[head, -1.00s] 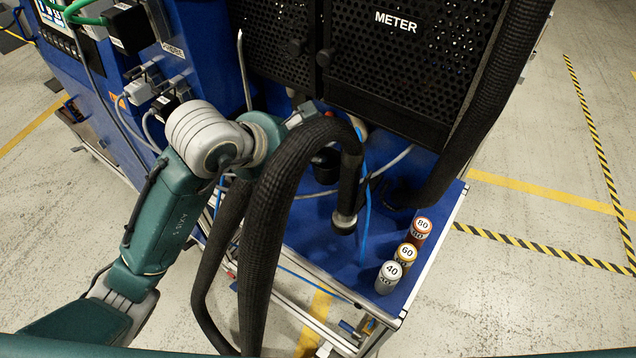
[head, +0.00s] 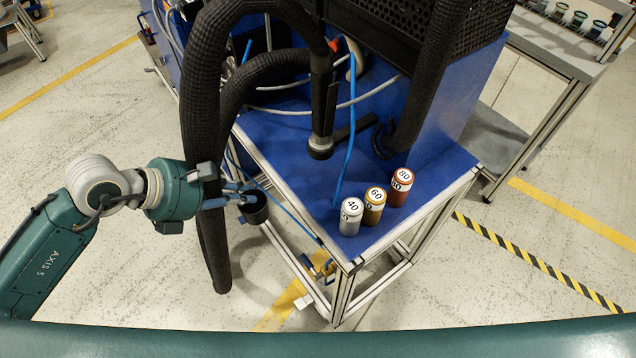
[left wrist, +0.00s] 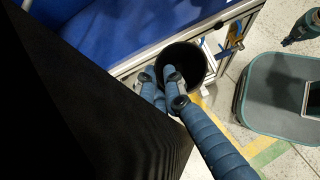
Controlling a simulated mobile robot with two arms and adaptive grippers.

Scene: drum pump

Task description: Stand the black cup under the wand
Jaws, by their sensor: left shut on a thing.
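The black cup (head: 254,208) is held upright by my left gripper (head: 238,195), just outside the left edge of the blue cart top. In the left wrist view the blue fingers of my left gripper (left wrist: 163,82) are shut on the near wall of the cup (left wrist: 186,62), whose open mouth faces the camera. The wand (head: 321,110) hangs from the black hose, its tip above the blue top (head: 283,165), to the right of the cup. No cup stands below it.
Weights marked 40 (head: 350,216), 60 (head: 374,206) and 80 (head: 400,187) stand along the cart's front right. A thick black hose (head: 205,150) hangs beside my left gripper. A blue cable (head: 347,150) drops near the wand. The top's front left is clear.

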